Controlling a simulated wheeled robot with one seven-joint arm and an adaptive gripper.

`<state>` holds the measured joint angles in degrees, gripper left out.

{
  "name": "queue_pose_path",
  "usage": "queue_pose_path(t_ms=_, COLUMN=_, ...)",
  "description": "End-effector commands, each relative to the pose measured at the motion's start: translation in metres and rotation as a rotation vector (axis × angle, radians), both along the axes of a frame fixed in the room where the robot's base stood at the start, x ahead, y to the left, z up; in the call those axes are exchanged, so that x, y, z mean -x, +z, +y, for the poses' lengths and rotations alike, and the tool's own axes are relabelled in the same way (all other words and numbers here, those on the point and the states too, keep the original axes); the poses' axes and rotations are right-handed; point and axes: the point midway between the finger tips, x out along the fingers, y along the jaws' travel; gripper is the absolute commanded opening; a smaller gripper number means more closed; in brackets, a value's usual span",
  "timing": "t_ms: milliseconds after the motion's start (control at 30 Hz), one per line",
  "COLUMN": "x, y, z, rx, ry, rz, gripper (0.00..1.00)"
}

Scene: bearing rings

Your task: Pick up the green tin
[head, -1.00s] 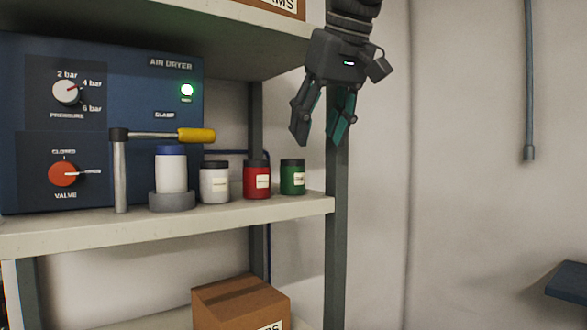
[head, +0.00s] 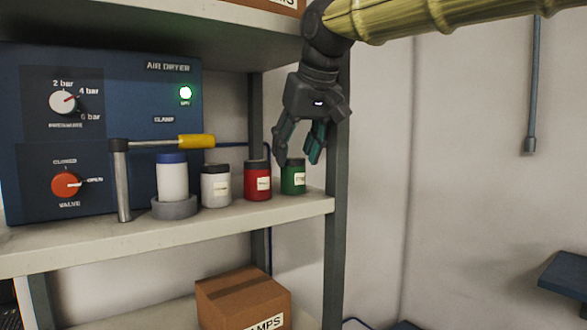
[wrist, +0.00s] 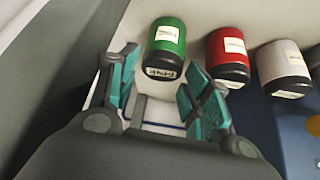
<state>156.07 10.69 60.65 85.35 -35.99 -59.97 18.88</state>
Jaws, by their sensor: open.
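The green tin (head: 293,179) with a dark lid and white label stands upright at the right end of the shelf. My gripper (head: 297,162) is open and empty, its fingers pointing down in front of and around the height of the tin's lid in the head view, covering part of the lid. In the wrist view the green tin (wrist: 167,45) lies beyond the open fingertips (wrist: 158,75), roughly in line with the gap between them. I cannot tell whether the fingers touch it.
A red tin (head: 257,181) stands close to the left of the green one, then a grey-white tin (head: 215,187) and a blue-capped container (head: 172,178). A shelf post (head: 337,220) is just right of the green tin.

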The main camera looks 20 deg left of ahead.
Motion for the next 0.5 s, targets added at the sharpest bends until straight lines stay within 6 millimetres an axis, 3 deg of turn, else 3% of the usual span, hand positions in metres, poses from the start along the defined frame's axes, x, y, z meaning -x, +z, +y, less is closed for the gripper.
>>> queue_pose_path(t_ms=367, x=-0.0028, y=-0.0073, z=0.0031, rx=-0.001, ry=0.001, rz=0.0, gripper=0.47)
queue_pose_path(t_ms=500, x=-0.0029, y=-0.0073, z=0.003, rx=0.0, ry=0.0, rz=0.0, gripper=0.21)
